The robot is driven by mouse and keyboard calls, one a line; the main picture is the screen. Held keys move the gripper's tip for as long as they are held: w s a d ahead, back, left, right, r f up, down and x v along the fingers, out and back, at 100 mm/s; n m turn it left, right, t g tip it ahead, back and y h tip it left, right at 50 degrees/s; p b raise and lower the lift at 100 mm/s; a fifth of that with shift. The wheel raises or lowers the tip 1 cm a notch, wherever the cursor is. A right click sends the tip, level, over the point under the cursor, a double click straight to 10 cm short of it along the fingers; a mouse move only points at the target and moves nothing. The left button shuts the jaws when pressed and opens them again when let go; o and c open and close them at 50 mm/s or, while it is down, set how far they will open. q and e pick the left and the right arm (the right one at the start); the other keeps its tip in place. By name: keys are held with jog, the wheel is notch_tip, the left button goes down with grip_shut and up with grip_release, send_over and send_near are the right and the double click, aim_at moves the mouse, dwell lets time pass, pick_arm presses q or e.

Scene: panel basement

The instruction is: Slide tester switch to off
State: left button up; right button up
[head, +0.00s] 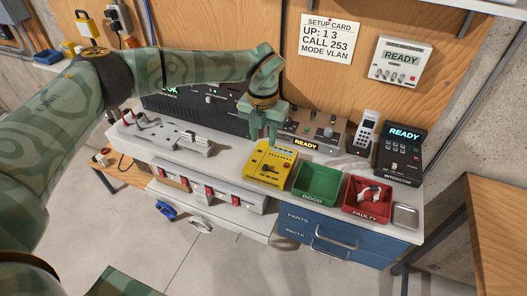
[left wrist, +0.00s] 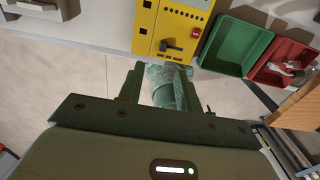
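The yellow tester (head: 269,164) lies on the bench, left of the green bin. Its black switch lever (left wrist: 172,47) shows near the tester's lower edge in the left wrist view; in the head view the lever is small, and its setting cannot be read. My left gripper (head: 263,136) is above and behind the tester in the head view, fingers pointing down. In the left wrist view the left gripper (left wrist: 162,70) has its fingers apart, with a green patterned part seen between them. I see no contact with the lever. My right gripper is not in view.
A green GOOD bin (head: 317,184) and a red FAULTY bin (head: 367,197) stand right of the tester. A READY panel (head: 312,132) is behind it. A handset (head: 365,132) and an intercom (head: 399,155) stand farther right. A white fixture (head: 165,135) is on the left.

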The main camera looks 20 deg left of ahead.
pick_arm(q)
notch_tip(320, 180, up, 6)
dwell(0.5)
